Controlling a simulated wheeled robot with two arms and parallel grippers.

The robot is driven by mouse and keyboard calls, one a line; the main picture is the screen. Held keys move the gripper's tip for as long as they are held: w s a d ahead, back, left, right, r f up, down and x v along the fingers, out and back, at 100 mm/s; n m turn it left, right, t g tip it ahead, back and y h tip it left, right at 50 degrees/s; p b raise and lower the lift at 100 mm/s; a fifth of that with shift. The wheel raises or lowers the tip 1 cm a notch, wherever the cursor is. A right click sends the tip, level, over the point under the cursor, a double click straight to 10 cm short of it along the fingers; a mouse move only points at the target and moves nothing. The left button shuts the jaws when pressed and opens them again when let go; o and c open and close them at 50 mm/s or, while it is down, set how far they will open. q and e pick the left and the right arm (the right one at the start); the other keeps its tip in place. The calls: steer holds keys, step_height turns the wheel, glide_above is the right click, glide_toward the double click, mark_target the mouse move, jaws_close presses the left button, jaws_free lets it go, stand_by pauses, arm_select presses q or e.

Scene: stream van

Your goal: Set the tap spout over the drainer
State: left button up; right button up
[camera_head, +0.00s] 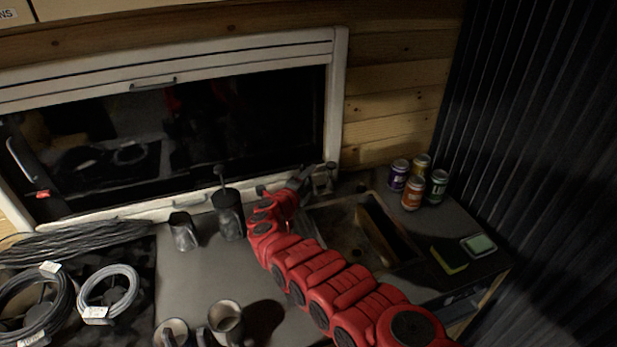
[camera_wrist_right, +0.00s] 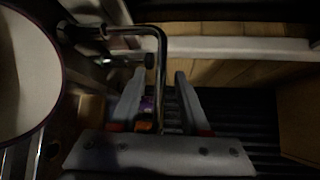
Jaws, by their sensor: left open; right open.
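The metal tap (camera_head: 322,180) stands at the back left corner of the sunken sink (camera_head: 345,235). In the right wrist view its bent chrome spout (camera_wrist_right: 162,55) runs across and then down between my fingers. My right gripper (camera_head: 302,178) is at the tap. In its wrist view the right gripper (camera_wrist_right: 158,90) is open, with a finger on each side of the spout's end; I cannot tell whether either touches. No part is clearly recognisable as the drainer; a brown slanted panel (camera_head: 385,232) shows in the sink's right part. My left gripper is not in view.
A dark canister (camera_head: 228,213), mugs (camera_head: 226,322) and coiled cables (camera_head: 108,292) occupy the left counter. The window (camera_head: 190,120) is behind.

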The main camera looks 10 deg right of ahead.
steer(key=p+v, duration=0.6)
steer(key=v, duration=1.1)
steer(key=shift+s+a, duration=0.1)
steer(key=shift+s, duration=0.05)
